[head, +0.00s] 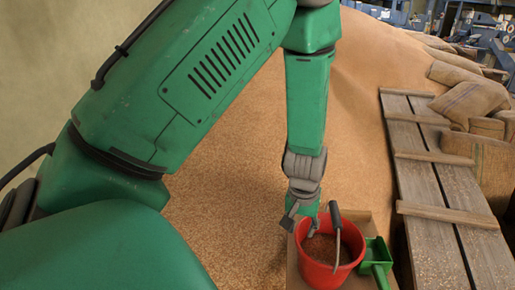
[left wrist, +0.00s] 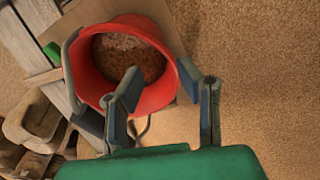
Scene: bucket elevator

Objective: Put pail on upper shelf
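A red pail (head: 325,276) with grain inside stands on a flat brown board (head: 379,222) at the bottom of the head view. Its handle (head: 336,216) stands up with a dark grip. The pail (left wrist: 155,99) also shows in the left wrist view. My left gripper (head: 304,213) is at the pail's far-left rim. In the left wrist view the left gripper's fingers (left wrist: 163,82) are spread apart, one over the pail's mouth and one beyond its rim. I cannot tell whether they touch the rim. My right gripper is not in view. I cannot make out an upper shelf.
A green scoop (head: 376,256) is on the board right of the pail. A large grain heap (head: 240,170) lies behind and left. A plank walkway (head: 433,185) runs along the right, with several sacks (head: 468,101) beside it. Blue machinery (head: 480,28) stands far back.

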